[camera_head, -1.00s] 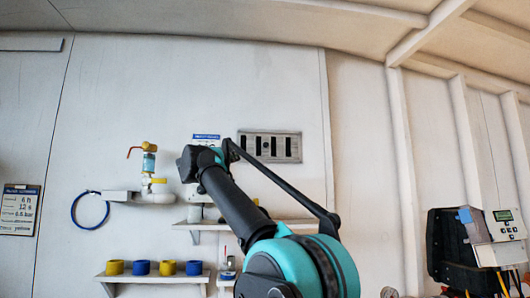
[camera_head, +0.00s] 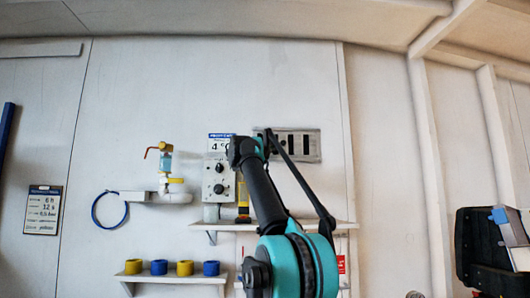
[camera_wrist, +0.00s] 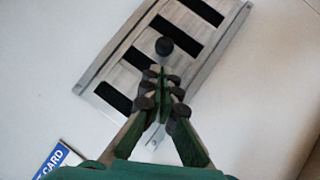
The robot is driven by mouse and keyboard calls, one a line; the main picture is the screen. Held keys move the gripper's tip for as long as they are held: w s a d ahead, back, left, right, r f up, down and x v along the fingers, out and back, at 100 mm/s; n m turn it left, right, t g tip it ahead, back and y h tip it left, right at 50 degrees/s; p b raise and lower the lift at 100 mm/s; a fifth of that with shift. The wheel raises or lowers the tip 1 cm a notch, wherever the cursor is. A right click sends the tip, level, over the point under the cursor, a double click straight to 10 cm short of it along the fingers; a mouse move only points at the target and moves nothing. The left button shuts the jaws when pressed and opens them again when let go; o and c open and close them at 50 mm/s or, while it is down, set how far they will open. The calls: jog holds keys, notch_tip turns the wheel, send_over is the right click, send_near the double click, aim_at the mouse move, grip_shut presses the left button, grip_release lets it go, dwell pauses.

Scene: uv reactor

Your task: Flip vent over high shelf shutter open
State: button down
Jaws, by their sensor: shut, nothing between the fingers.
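The vent is a grey metal plate with several black slots, high on the wall above a shelf (camera_head: 345,226). In the head view the vent (camera_head: 295,147) is partly covered on its left by my arm. In the wrist view the vent (camera_wrist: 189,57) lies tilted across the upper middle, with a round black knob (camera_wrist: 164,46) near its centre. My gripper (camera_wrist: 160,78) is shut and empty. Its fingertips appear over the vent's lower edge, just below the knob in the picture. I cannot tell whether they touch the plate. The head view does not show the fingertips clearly.
A control box (camera_head: 214,182) with knobs and a blue-topped card are left of my wrist. A lower shelf (camera_head: 150,276) holds yellow and blue rings. Wall above the vent is clear.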

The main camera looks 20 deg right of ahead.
aim_at(283, 144)
jog(key=shift+d+r, duration=0.4)
jog(key=shift+d, duration=0.4)
jog(key=shift+s+d+r, duration=0.1)
jog(key=shift+s+d, duration=0.05)
jog(key=shift+d, duration=0.35)
jog(key=shift+s+d+r, duration=0.1)
jog(key=shift+s+d, duration=0.05)
jog(key=shift+d, duration=0.35)
